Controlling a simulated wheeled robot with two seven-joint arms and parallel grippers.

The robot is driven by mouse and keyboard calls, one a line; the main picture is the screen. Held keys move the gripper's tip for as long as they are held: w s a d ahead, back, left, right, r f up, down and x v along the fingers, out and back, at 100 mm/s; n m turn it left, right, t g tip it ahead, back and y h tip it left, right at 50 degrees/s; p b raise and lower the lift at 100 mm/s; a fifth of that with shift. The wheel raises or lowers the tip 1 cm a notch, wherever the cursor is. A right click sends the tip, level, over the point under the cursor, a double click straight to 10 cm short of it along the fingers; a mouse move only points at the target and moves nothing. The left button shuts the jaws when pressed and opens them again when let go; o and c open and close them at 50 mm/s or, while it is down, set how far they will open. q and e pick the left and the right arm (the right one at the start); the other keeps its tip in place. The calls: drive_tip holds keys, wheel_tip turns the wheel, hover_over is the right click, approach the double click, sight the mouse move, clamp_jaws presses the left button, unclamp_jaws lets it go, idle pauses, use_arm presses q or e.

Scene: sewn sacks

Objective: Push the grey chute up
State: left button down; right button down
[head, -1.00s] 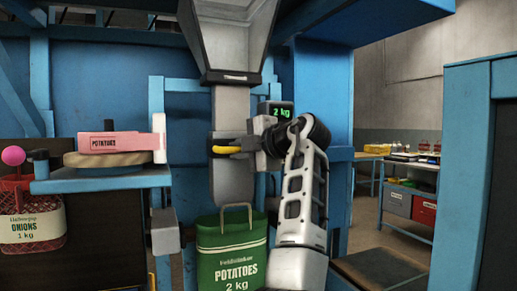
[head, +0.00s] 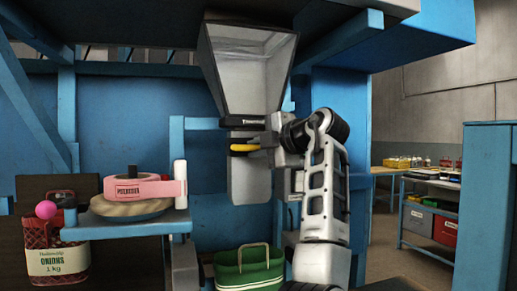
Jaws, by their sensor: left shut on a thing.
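The grey chute (head: 250,187) hangs under the grey hopper (head: 245,75), only a short length of it showing. A yellow handle (head: 243,148) is on its front, near the hopper's mouth. My left gripper (head: 262,144) is shut on the handle, reaching it from the right side; its fingertips are partly hard to make out. A green sack (head: 249,272) with loop handles stands below, its top open. The chute's lower end is clear above the sack's mouth. My right gripper is not in view.
A blue post stands right of my arm; a shelf with bins (head: 432,222) is farther back.

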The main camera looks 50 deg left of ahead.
use_arm(q)
drive_tip(key=c, duration=1.4)
unclamp_jaws()
drive_tip(key=shift+s+r, duration=0.1)
drive_tip(key=shift+r, duration=0.3)
drive_tip(key=shift+f, duration=0.1)
drive_tip(key=b+v, duration=0.2)
drive_tip(key=v, duration=1.4)
drive_tip(key=shift+f, duration=0.15)
